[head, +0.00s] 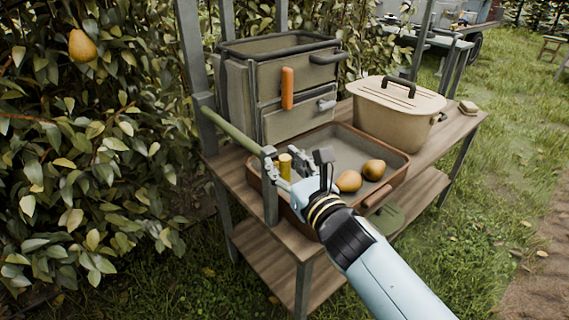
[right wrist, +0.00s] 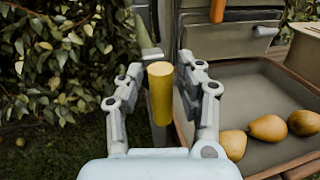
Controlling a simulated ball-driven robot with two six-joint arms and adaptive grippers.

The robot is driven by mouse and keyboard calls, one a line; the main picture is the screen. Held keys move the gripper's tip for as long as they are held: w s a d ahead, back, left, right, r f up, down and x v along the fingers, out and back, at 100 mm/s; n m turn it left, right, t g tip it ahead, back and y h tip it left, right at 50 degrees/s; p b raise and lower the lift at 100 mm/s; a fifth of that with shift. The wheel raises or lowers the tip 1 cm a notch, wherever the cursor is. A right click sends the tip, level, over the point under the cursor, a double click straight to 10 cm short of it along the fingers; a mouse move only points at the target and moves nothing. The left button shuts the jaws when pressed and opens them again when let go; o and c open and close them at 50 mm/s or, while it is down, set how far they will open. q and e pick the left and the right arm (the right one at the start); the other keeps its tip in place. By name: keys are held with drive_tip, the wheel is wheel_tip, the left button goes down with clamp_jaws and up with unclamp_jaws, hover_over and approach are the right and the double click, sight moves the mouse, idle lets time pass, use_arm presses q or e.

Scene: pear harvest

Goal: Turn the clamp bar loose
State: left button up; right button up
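A yellow cylinder (head: 285,166), which looks like the clamp bar, stands by a grey upright post (head: 270,190) at the near left corner of the bench. My right gripper (head: 291,165) reaches it from the front right. In the right wrist view the yellow cylinder (right wrist: 160,92) stands between the fingers of my right gripper (right wrist: 163,78). The fingers are open, with a small gap on each side. A green pole (head: 232,130) runs from a rear post to the grey post. My left gripper is not in view.
A brown-rimmed tray (head: 345,131) with pears (head: 349,181) lies right of the gripper. A grey drawer box (head: 295,75) with an orange handle (head: 287,88) and a beige lidded bin (head: 398,110) stand behind. A leafy hedge (head: 100,160) with a pear (head: 82,46) is at left.

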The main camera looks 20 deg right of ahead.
clamp_jaws()
drive_tip(key=m+p, duration=0.2)
drive_tip(key=m+g+p, duration=0.1)
drive_tip(key=m+p, duration=0.1)
drive_tip(key=shift+w+d, duration=0.1)
drive_tip(key=shift+d, duration=0.25)
drive_tip(key=shift+w+d+f+m+g+y+p, duration=0.15)
drive_tip(key=shift+f+m+g+y+p, duration=0.25)
drive_tip(key=shift+m+p, duration=1.3)
drive_tip(key=shift+d+f+m+g+y+p, duration=0.35)
drive_tip(key=shift+m+p, duration=0.75)
drive_tip(key=shift+m, duration=1.15)
drive_tip(key=shift+w+d+f+m+g+y+p, duration=0.1)
drive_tip(key=shift+f+m+g+y+p, duration=0.3)
drive_tip(key=shift+m+p, duration=1.3)
drive_tip(key=shift+r+m, duration=0.15)
drive_tip(key=shift+m, duration=0.2)
drive_tip(key=shift+o, duration=1.7)
unclamp_jaws()
drive_tip(key=shift+b, duration=0.3)
